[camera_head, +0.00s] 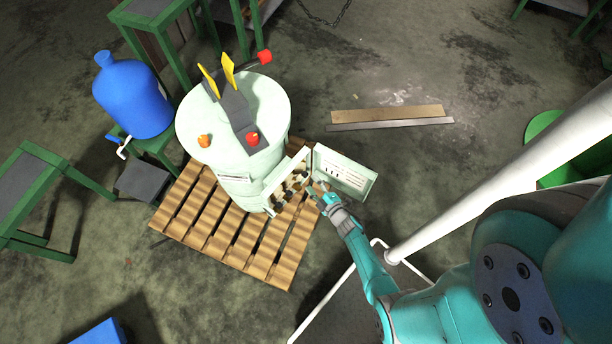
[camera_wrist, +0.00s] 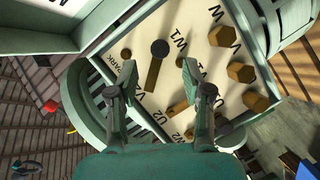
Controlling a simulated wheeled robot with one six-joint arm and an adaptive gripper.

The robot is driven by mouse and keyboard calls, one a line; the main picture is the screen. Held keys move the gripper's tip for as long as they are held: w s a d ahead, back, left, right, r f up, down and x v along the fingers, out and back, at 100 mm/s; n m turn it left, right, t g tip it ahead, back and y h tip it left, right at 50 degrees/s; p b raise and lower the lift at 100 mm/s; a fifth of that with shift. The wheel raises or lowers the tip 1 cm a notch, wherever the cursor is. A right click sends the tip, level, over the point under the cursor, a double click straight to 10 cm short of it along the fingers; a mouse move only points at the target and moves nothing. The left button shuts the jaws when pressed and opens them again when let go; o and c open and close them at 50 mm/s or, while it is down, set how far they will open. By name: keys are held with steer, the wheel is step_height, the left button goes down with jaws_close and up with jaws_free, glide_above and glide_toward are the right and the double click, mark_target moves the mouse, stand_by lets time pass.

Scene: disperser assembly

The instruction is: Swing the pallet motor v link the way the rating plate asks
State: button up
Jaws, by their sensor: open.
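The pale green motor drum (camera_head: 236,120) stands on a wooden pallet. Its terminal box (camera_head: 272,190) is open, with a cream terminal board inside. In the wrist view the board (camera_wrist: 205,55) carries brass hex studs, dark round heads and printed letters, some partly hidden. A brass link bar (camera_wrist: 153,76) with a dark round knob at its upper end shows between my fingers. My gripper (camera_wrist: 150,80) is open, with a finger on either side of the bar; I cannot tell whether either touches it. My gripper (camera_head: 318,190) is at the box opening. The rating plate (camera_head: 342,175) is on the open door, its text too small to read.
The open door (camera_head: 362,187) stands close to the right of my gripper. The pallet (camera_head: 215,240) lies under the drum. A blue jug (camera_head: 133,97) stands on a green stand at left. Planks (camera_head: 388,115) lie on the floor behind. A white pole (camera_head: 500,185) rises at right.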

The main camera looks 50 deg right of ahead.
mark_target(306, 177)
steer(key=shift+x, duration=2.8)
steer(key=shift+c, duration=0.3)
jaws_close()
